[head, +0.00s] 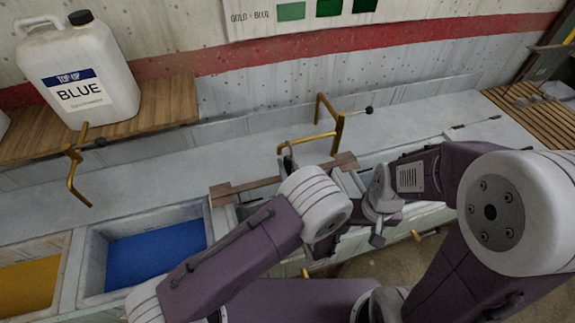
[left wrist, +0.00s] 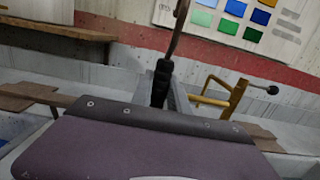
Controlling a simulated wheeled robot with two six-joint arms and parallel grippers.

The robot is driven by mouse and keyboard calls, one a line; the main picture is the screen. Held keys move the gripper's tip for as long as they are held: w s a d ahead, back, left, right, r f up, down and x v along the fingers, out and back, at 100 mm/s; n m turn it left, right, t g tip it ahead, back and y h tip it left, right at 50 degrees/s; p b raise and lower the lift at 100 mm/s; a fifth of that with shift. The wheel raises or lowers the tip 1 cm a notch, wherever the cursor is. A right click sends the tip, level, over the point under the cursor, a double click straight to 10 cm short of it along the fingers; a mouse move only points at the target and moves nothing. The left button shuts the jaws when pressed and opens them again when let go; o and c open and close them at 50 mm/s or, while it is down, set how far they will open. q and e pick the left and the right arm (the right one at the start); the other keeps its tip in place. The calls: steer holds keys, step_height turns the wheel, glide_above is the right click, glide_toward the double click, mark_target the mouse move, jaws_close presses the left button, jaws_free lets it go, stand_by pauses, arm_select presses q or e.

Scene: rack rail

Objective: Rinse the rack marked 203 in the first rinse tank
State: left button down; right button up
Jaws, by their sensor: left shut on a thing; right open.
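A rack with a brown wooden crossbar (head: 235,188) lies across a tank opening in the middle of the head view. The crossbar also shows in the left wrist view (left wrist: 28,92). No 203 mark is readable, and my arm hides most of the rack. My left gripper (head: 289,158) is shut at the middle of the bar, on the rack's upright part; its dark finger shows in the left wrist view (left wrist: 161,85). My right gripper (head: 376,232) is open and empty, right of the rack. The tank under the bar (head: 226,214) is mostly hidden, so its contents are unclear.
A blue-filled tank (head: 155,252) and a yellow-filled tank (head: 28,287) lie left. Yellow brackets stand at the back (head: 335,130) and left (head: 76,178). A white BLUE jug (head: 78,75) sits on a wooden shelf (head: 165,100). A slatted board (head: 535,115) is far right.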

arm_select(q)
steer(key=r+p, duration=0.5)
steer(key=r, duration=0.1)
steer(key=s+r+p, duration=0.1)
steer(key=r+p, duration=0.4)
steer(key=r, duration=0.1)
steer(key=s+r+p, duration=0.1)
steer(key=r+p, duration=0.4)
steer(key=r, duration=0.1)
steer(key=shift+d+r, duration=0.15)
steer(key=shift+d, duration=0.2)
